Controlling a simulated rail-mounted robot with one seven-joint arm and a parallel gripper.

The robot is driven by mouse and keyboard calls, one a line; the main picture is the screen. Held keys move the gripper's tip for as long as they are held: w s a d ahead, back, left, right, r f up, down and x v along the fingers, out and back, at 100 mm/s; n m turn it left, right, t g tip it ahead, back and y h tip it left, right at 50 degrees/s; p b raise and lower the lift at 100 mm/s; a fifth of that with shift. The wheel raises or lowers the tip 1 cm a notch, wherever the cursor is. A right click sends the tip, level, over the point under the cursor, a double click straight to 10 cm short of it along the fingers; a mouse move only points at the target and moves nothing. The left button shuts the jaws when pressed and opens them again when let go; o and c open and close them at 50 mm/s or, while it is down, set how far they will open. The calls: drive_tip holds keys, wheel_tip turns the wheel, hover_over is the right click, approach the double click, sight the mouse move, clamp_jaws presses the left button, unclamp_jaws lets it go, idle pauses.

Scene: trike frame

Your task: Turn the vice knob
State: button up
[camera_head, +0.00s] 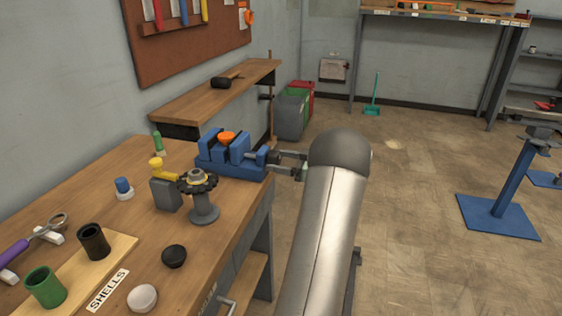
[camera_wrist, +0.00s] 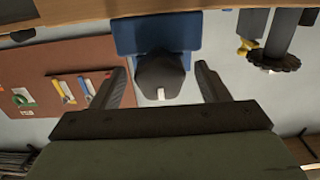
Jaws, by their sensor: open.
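The blue vice (camera_head: 228,158) is fixed at the right edge of the wooden workbench, with an orange piece (camera_head: 227,137) between its jaws. Its dark knob (camera_head: 274,157) sticks out on the right side. In the wrist view the dark knob (camera_wrist: 160,78) lies between my two fingers, in front of the blue vice body (camera_wrist: 188,30). My gripper (camera_head: 292,164) is open, with its fingertips close to the knob. In the wrist view my gripper (camera_wrist: 165,85) shows a clear gap to the finger on each side. My arm hides part of the area right of the vice.
The workbench (camera_head: 130,215) holds a black gear on a stand (camera_head: 198,183), a grey block with a yellow knob (camera_head: 163,185), cups and caps. A second wooden bench (camera_head: 215,93) and bins (camera_head: 292,110) stand behind. The floor to the right is largely open.

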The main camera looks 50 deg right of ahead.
drive_tip(key=shift+c, duration=0.2)
drive_tip(key=c, duration=0.9)
drive_tip(key=shift+c, duration=0.2)
drive_tip(key=shift+f+m+b, duration=0.15)
drive_tip(key=shift+m+b, duration=0.25)
drive_tip(key=shift+b, duration=0.05)
